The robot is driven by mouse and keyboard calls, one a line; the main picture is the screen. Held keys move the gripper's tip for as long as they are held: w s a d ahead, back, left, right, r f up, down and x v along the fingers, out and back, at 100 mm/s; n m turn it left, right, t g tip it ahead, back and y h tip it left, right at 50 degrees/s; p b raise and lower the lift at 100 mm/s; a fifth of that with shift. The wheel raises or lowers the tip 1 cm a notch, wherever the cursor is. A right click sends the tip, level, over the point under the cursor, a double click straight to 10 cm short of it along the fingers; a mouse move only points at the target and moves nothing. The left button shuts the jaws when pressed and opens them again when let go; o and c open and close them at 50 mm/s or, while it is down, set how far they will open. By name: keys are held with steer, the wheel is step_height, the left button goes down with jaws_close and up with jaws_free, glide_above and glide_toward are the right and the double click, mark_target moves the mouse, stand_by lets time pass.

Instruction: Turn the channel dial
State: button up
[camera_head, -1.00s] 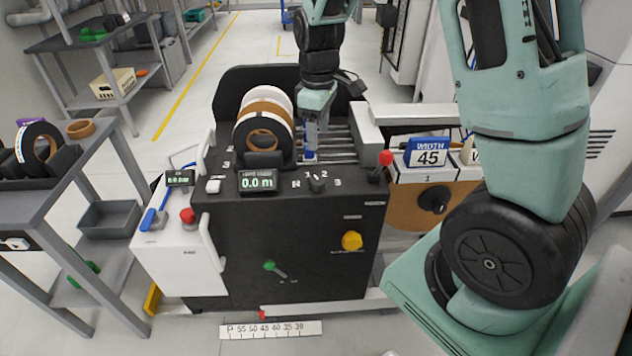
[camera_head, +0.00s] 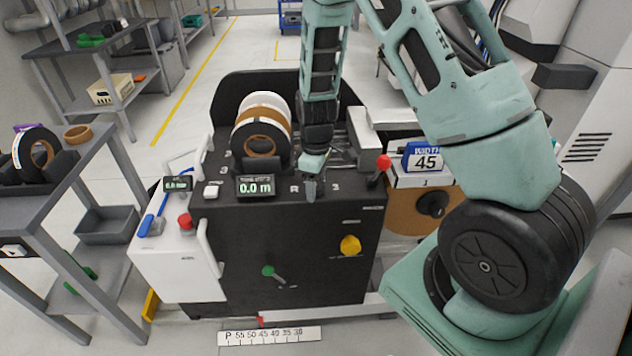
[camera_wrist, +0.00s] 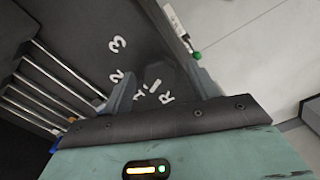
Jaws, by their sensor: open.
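The channel dial (camera_wrist: 155,86) is a small dark knob with a white mark, on the black top of the machine. In the wrist view it shows between the fingers of my gripper (camera_wrist: 162,88), with white labels such as 2, 3 and R around it. In the head view my gripper (camera_head: 311,193) points down over the dial's place and hides it; only labels R and 3 show beside it. The fingers are open, apart on either side of the dial. I cannot tell whether they touch it.
The black machine (camera_head: 300,250) carries rolls of banding (camera_head: 264,125), a 0.0 m display (camera_head: 255,187), a red-knobbed lever (camera_head: 383,162) right of my gripper and a yellow knob (camera_head: 350,245). A width 45 sign (camera_head: 426,158) stands further right. A grey side table (camera_head: 75,185) stands left.

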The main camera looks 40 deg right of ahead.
steer(key=c, duration=1)
steer(key=m+p, duration=0.1)
steer(key=m, duration=0.3)
steer(key=shift+m, duration=0.4)
steer(key=m+p, duration=0.1)
steer(key=m, duration=0.3)
steer(key=shift+m, duration=0.3)
steer(key=m+p, duration=0.1)
steer(key=m, duration=0.3)
steer(key=shift+m+p, duration=0.8)
steer(key=shift+m, duration=1.4)
